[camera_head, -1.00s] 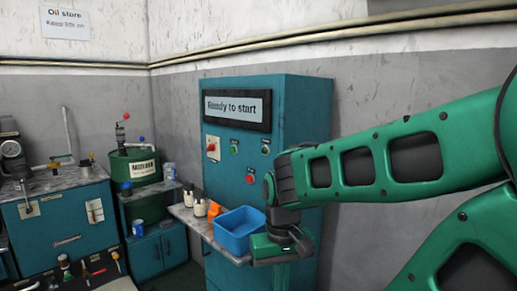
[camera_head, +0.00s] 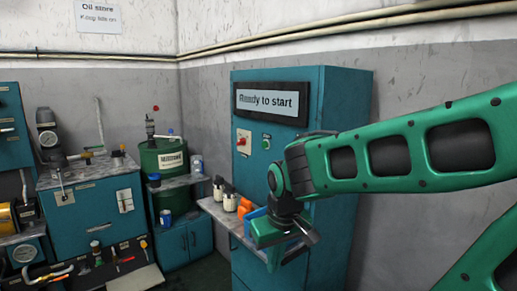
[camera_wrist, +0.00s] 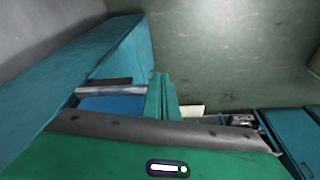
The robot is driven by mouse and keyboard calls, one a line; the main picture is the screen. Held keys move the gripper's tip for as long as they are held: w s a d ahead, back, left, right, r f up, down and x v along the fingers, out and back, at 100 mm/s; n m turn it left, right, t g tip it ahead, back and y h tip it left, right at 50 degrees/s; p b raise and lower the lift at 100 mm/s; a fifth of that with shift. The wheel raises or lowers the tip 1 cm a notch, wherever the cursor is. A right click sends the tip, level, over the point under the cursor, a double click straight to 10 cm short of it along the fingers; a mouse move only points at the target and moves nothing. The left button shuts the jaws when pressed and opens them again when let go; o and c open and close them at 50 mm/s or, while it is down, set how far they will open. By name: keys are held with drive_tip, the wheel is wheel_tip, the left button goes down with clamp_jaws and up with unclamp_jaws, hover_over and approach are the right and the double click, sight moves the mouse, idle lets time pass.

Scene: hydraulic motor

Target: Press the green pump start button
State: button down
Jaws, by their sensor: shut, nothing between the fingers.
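The teal control cabinet (camera_head: 340,100) stands ahead, with a display reading "Ready to start" (camera_head: 270,102). Below it, a green button (camera_head: 266,142) shows beside a red switch on a yellow plate (camera_head: 243,141). The button's label is too small to read. My arm hides the panel to the right of this button. My gripper (camera_head: 277,262) is shut and empty, below and slightly right of the green button, in front of the cabinet's shelf and apart from the button. The wrist view shows a green finger (camera_wrist: 160,98) and no buttons.
A shelf (camera_head: 217,209) on the cabinet front holds white bottles (camera_head: 229,200), an orange item (camera_head: 244,206) and a blue bin (camera_head: 255,213), partly hidden by my gripper. A green barrel (camera_head: 160,160) and a workbench (camera_head: 95,205) stand left.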

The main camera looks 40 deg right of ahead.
sight(265, 145)
drive_tip(key=w+a+r+n+t, duration=0.2)
drive_tip(key=w+a+n, duration=0.1)
drive_tip(key=w, duration=0.5)
drive_tip(key=w+d+r+n+t+h, duration=0.2)
drive_tip(key=w+d+r+h, duration=0.1)
drive_tip(key=w+r, duration=0.5)
drive_tip(key=w+d+r+n+t+h, duration=0.2)
drive_tip(key=w+r+h, duration=0.3)
drive_tip(key=r, duration=0.7)
drive_tip(key=w+d, duration=0.1)
drive_tip(key=w, duration=0.1)
drive_tip(key=shift+w+h, duration=0.3)
drive_tip(key=shift+w, duration=0.1)
drive_tip(key=shift+d, duration=0.15)
drive_tip(key=d, duration=0.8)
drive_tip(key=shift+w+d, duration=0.15)
drive_tip(key=shift+d, duration=0.25)
drive_tip(key=shift+d, duration=0.4)
